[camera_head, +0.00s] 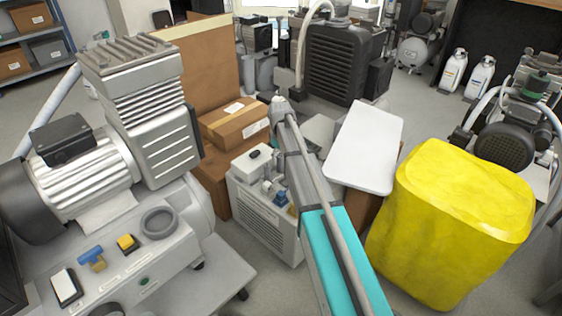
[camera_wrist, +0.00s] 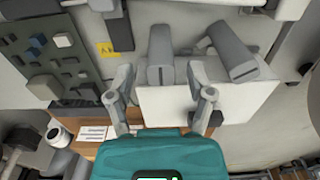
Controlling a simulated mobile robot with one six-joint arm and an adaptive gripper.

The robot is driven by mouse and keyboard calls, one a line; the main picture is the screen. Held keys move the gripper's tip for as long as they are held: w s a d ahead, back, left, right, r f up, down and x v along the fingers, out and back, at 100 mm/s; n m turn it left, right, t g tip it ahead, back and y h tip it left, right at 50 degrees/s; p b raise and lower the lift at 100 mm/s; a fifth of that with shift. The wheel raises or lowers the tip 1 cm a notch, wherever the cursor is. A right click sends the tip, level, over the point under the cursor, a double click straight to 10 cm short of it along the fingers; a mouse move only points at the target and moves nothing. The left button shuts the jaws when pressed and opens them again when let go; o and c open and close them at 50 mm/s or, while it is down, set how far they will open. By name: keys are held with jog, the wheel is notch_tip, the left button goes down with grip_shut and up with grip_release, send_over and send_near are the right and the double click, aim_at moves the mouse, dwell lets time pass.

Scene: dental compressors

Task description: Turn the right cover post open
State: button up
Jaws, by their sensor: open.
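In the wrist view two grey rounded posts stand out before a white panel (camera_wrist: 245,98). One post (camera_wrist: 161,55) is upright in the middle of the picture. The other post (camera_wrist: 234,52), to the right, leans with its top to the left. I take the right-hand one as the right cover post, but the view does not make this sure. My gripper (camera_wrist: 161,67) is open, with one finger on each side of the middle post in the picture. Whether it touches the post cannot be told. The gripper is not clearly seen in the head view.
A grey-green panel (camera_wrist: 55,55) with several blocks is at the wrist view's left.

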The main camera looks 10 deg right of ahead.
jog(key=shift+f, duration=0.45)
jog(key=shift+c, duration=0.2)
